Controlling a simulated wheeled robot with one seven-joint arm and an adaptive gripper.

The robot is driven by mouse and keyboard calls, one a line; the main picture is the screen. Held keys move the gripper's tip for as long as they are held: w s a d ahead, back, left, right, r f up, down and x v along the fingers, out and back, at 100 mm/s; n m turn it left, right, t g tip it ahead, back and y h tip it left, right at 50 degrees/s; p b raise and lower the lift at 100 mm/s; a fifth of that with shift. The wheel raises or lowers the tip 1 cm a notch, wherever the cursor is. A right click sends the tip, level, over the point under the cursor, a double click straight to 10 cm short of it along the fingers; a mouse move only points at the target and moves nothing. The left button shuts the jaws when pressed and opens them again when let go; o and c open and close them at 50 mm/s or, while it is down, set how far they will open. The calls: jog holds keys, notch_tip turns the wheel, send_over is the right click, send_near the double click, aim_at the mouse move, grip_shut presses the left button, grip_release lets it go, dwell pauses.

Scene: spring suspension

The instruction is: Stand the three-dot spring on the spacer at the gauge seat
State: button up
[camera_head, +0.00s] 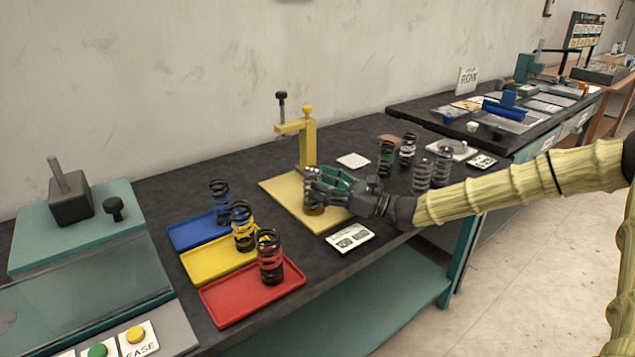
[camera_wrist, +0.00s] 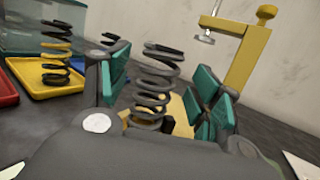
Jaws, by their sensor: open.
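A grey coil spring (camera_wrist: 158,75) stands upright between my gripper's jaws. Its dots cannot be made out. My gripper (camera_head: 316,187) is open around it, with a teal finger pad on each side; the open jaws also show in the wrist view (camera_wrist: 162,90). A gap shows between the spring and the pads. In the head view the fingers mostly hide the spring. An orange-brown round piece, seemingly the spacer (camera_head: 314,211), sits below the fingers on the pale yellow gauge plate (camera_head: 283,187). The yellow gauge post (camera_head: 308,140) rises behind; it also shows in the wrist view (camera_wrist: 246,55).
Blue (camera_head: 192,235), yellow (camera_head: 210,263) and red (camera_head: 238,302) trays at left each hold a spring. Several springs, including a green-banded one (camera_head: 386,158), stand right of the gripper behind my arm. A white label (camera_head: 350,238) lies at the bench's front edge.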

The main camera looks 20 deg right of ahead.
jog(key=shift+v, duration=2.9)
